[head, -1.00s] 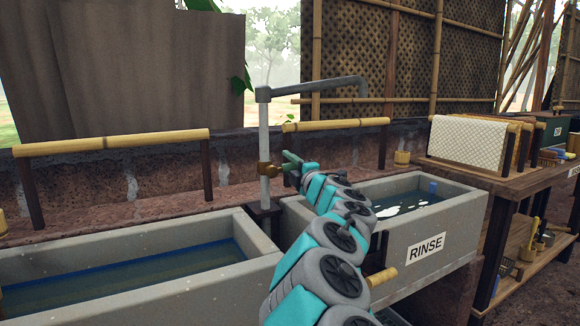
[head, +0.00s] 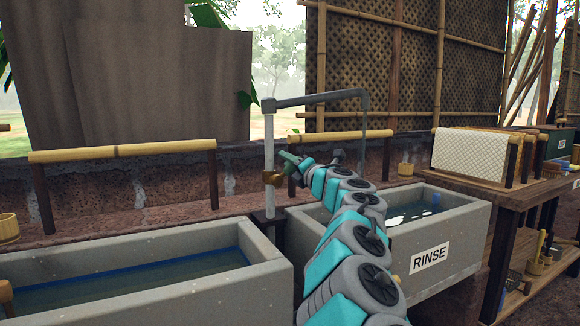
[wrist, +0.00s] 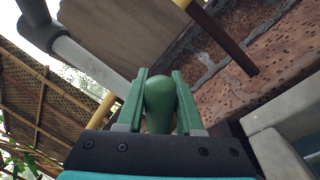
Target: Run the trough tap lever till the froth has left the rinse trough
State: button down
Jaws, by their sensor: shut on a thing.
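The trough tap has a grey standpipe (head: 268,150), a brass valve (head: 273,177) and a long spout (head: 315,98) over the rinse trough (head: 455,232). A thin grey stream (head: 363,140) hangs below the spout's end. My gripper (head: 289,160) is at the valve, shut on the green tap lever (wrist: 160,102); the lever's rounded end shows between the fingers (wrist: 159,104) in the wrist view. The water in the trough has pale patches (head: 400,217); I cannot tell froth from reflection. My arm hides the trough's left part.
Another trough (head: 200,298) with dark blue water stands at left. Bamboo rails (head: 125,150) run behind the troughs. A wooden bench (head: 505,196) with a white sheet on a rack (head: 466,154) stands at right.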

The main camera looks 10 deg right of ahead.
jog(key=shift+a+r, duration=0.15)
dwell(0.3)
jog(key=c, duration=0.5)
grip_release()
jog(key=shift+c, duration=0.2)
jog(key=b+v, duration=0.1)
jog(key=v, duration=0.7)
jog(key=shift+c, duration=0.2)
